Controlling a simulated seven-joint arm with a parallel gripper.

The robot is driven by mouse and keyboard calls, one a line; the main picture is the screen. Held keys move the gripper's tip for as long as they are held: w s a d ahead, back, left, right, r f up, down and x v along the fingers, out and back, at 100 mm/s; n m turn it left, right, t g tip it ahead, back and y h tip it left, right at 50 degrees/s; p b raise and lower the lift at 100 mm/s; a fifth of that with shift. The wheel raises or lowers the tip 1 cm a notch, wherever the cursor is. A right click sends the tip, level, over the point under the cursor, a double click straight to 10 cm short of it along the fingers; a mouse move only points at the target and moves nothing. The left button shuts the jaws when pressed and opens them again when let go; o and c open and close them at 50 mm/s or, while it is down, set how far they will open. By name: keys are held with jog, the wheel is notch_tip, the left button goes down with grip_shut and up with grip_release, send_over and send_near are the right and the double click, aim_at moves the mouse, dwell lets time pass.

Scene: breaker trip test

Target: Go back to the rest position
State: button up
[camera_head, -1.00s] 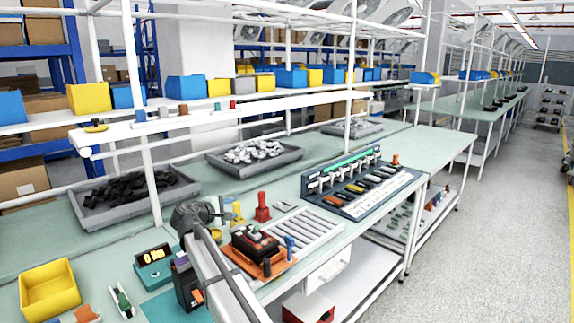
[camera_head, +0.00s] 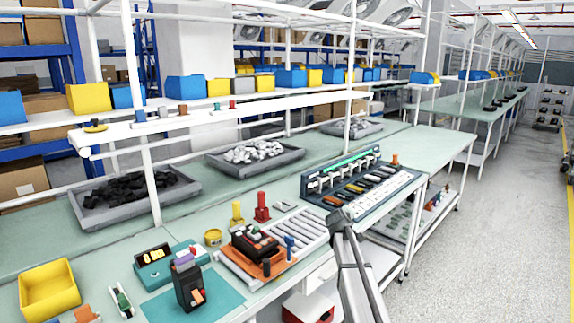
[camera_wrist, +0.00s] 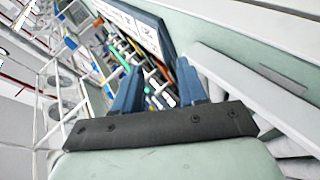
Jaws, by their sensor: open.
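My gripper (camera_wrist: 157,85) shows in the wrist view with its two blue fingers apart and nothing between them. Beyond the fingers lies the rack of breakers, seen tilted. In the head view my grey arm rises from the lower edge at the right front of the bench, its upper end near the rack (camera_head: 362,185); the fingers cannot be made out there. A black breaker (camera_head: 189,287) with an orange switch stands on the teal mat (camera_head: 222,292) at the front left. An orange fixture (camera_head: 262,268) holding a dark block sits right of it, apart from my arm.
A teal meter (camera_head: 165,265) with a lit display stands behind the mat. A yellow bin (camera_head: 50,290) is at far left. Grey trays of black (camera_head: 85,212) and silver parts (camera_head: 220,168) lie at the back. White uprights and a shelf rail (camera_head: 220,115) cross above the bench.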

jog(key=s+d+f+m, duration=0.2)
jog(key=s+d+f, duration=0.1)
jog(key=d+f, duration=0.55)
jog(key=s+a+f+m+g+y, duration=0.1)
jog(key=s+a+f+g, duration=0.25)
jog(key=s+f, duration=0.95)
jog(key=s+a+f+m+g+y, duration=0.15)
jog(key=s+f+g, duration=0.25)
jog(key=s+f, duration=0.9)
jog(key=s+a+f+m+g+y, duration=0.1)
jog(key=s+a+f+g, duration=0.2)
jog(key=s+f, duration=0.55)
jog(key=s+a+f+m+g, duration=0.15)
jog(key=s+f, duration=0.45)
jog(key=s, duration=0.6)
jog(key=s+a+f+m+g, duration=0.1)
jog(key=s+a+g, duration=0.1)
jog(key=s, duration=1)
jog(key=s+a+g+y, duration=0.1)
jog(key=s+a+g, duration=0.2)
jog(key=s, duration=1)
jog(key=shift+s+f+m+g, duration=0.15)
jog(key=shift+f+m+g, duration=0.25)
jog(key=shift+g, duration=0.3)
